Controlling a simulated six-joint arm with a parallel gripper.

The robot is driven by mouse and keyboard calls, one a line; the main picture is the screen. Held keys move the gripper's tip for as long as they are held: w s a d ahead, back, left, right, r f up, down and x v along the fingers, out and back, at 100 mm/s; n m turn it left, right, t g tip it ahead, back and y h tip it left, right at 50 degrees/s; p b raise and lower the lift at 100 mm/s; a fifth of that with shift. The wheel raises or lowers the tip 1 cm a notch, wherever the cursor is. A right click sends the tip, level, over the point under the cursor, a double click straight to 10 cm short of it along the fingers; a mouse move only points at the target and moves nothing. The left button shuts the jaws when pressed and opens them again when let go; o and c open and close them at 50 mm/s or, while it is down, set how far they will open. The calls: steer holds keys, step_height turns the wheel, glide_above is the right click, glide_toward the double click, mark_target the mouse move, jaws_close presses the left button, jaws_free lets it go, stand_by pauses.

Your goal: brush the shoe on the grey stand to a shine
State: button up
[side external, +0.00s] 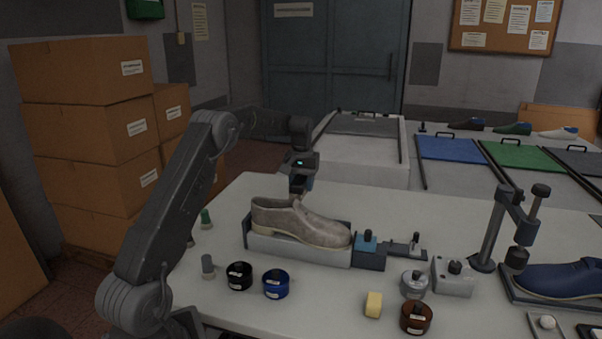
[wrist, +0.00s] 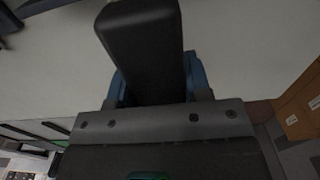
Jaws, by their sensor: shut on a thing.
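A grey-beige slip-on shoe (side external: 290,220) sits on the grey stand (side external: 300,249) on the white table, toe to the right. My gripper (side external: 301,186) is above and behind the shoe in the side view, apart from it as far as I can tell. In the wrist view my gripper (wrist: 158,88) has its blue fingers shut on a long black block with rounded corners, which looks like the brush (wrist: 143,45). Its bristles cannot be made out. In the side view the held brush is too small and dark to tell clearly.
A blue clamp (side external: 367,243) adjoins the stand's right end. Black (side external: 239,276), blue (side external: 276,284) and brown (side external: 415,317) tins and a yellow block (side external: 373,304) lie in front. A post (side external: 490,225) and blue shoe (side external: 565,281) stand right. Cardboard boxes (side external: 85,120) are left.

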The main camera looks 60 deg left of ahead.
steer(key=s+a+f, duration=0.1)
steer(key=s+a, duration=0.4)
steer(key=shift+s+a+f, duration=0.3)
steer(key=shift+a+f, duration=0.05)
steer(key=shift+f, duration=0.05)
steer(key=shift+s+d, duration=0.8)
stand_by(0.9)
steer(key=shift+w+d, duration=2.75)
steer(key=shift+w, duration=0.2)
steer(key=s+a, duration=0.5)
steer(key=s, duration=0.1)
steer(key=shift+a, duration=0.25)
steer(key=shift+r, duration=0.1)
step_height(320, 180, up, 6)
steer(key=w+a, duration=0.1)
steer(key=shift+w+a, duration=0.2)
steer(key=shift+w, duration=0.05)
